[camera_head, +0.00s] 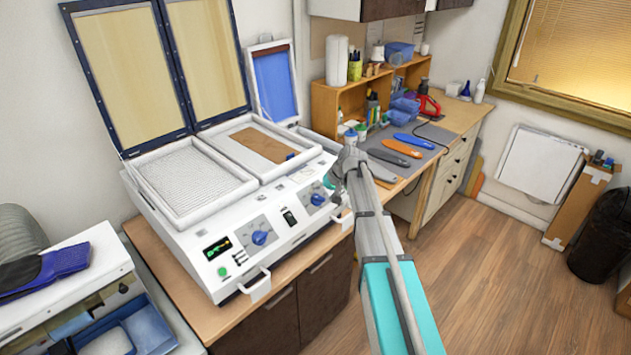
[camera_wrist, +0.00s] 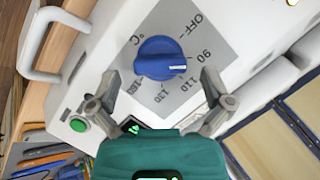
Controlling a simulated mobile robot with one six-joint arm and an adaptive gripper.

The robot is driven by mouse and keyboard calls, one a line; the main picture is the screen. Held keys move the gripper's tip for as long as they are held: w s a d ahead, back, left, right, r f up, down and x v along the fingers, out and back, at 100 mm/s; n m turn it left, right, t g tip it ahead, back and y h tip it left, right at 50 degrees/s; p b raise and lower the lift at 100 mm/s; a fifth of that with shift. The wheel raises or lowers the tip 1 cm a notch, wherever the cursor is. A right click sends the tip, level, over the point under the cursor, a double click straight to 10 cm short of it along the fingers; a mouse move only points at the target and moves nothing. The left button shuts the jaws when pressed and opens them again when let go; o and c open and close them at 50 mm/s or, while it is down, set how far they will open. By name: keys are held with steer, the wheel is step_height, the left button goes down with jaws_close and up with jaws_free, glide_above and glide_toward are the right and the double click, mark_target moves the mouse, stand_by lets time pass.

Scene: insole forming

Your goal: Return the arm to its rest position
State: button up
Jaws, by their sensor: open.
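My gripper (camera_head: 335,180) is at the right front of the white forming machine (camera_head: 205,262), near its right-hand blue knob (camera_head: 317,199). In the wrist view my gripper (camera_wrist: 160,77) is open and empty, with one finger on each side of a blue temperature knob (camera_wrist: 160,58). The knob's white mark points between 90 and 110. I cannot tell whether the fingers touch it. My arm reaches in from the lower right of the head view.
The machine's two framed lids (camera_head: 120,75) stand open. A left-hand knob (camera_head: 260,238) and white handles (camera_head: 255,287) project from its front. Several insoles (camera_head: 395,148) lie on the wooden bench behind.

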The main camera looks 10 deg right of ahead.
steer(key=s+f+g+h+b, duration=0.1)
steer(key=s+f+b, duration=0.4)
steer(key=s, duration=0.9)
steer(key=s+f+g+h+b, duration=0.1)
steer(key=s+f+h+b, duration=0.3)
steer(key=s, duration=1.1)
step_height(320, 180, down, 4)
steer(key=shift+s+r+n+g+h+b, duration=0.2)
steer(key=shift+s+n+g+h+b, duration=0.1)
steer(key=shift+n+g+b, duration=0.15)
